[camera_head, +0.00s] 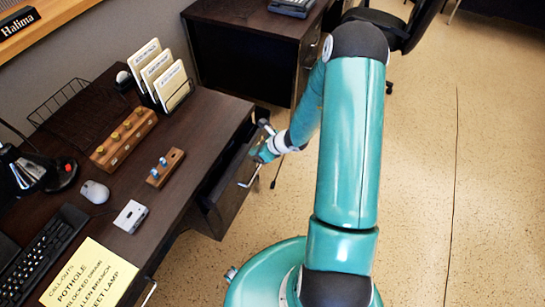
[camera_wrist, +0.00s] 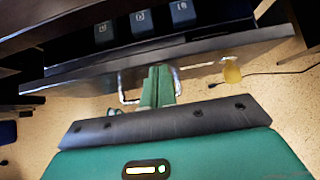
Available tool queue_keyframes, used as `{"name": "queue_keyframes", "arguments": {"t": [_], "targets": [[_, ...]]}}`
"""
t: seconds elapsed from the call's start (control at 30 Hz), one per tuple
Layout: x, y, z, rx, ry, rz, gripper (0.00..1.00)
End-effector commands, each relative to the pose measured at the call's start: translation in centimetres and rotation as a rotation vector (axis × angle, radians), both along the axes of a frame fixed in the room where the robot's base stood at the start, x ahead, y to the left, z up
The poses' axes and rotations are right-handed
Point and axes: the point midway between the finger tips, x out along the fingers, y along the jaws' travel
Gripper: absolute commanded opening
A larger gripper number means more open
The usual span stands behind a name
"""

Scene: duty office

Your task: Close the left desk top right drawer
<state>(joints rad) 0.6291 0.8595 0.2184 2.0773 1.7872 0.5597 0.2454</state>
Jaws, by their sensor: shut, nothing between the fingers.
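The left desk (camera_head: 212,140) has a dark drawer (camera_head: 231,203) pulled out from its right side. Its metal handle (camera_head: 249,178) shows on the front panel. In the wrist view the drawer's front (camera_wrist: 90,80) crosses the picture, with several dark labelled items (camera_wrist: 141,22) inside. My gripper (camera_head: 261,152) is at the drawer front near the handle. In the wrist view my gripper (camera_wrist: 158,85) is shut and empty, its fingers between the two visible ends of the handle (camera_wrist: 126,92). Whether the fingers touch the panel I cannot tell.
A yellow tag (camera_wrist: 232,71) hangs at the drawer front. The desk top holds a file rack (camera_head: 165,80), wooden blocks (camera_head: 123,138), a mouse (camera_head: 95,191) and a keyboard (camera_head: 42,255). Another dark desk (camera_head: 255,45) stands behind. Floor to the right is clear.

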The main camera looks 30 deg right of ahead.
Motion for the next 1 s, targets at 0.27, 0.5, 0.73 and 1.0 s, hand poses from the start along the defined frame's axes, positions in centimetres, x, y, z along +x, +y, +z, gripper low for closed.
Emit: {"name": "queue_keyframes", "arguments": {"t": [0.27, 0.5, 0.73, 1.0], "targets": [[2.3, 1.9, 0.0, -0.001, 0.000, 0.001, 0.00], [2.5, 2.2, 0.0, 0.001, 0.000, -0.001, 0.00], [2.5, 2.2, 0.0, 0.001, 0.000, -0.001, 0.00], [2.2, 1.5, 0.0, 0.000, 0.000, 0.000, 0.00]]}}
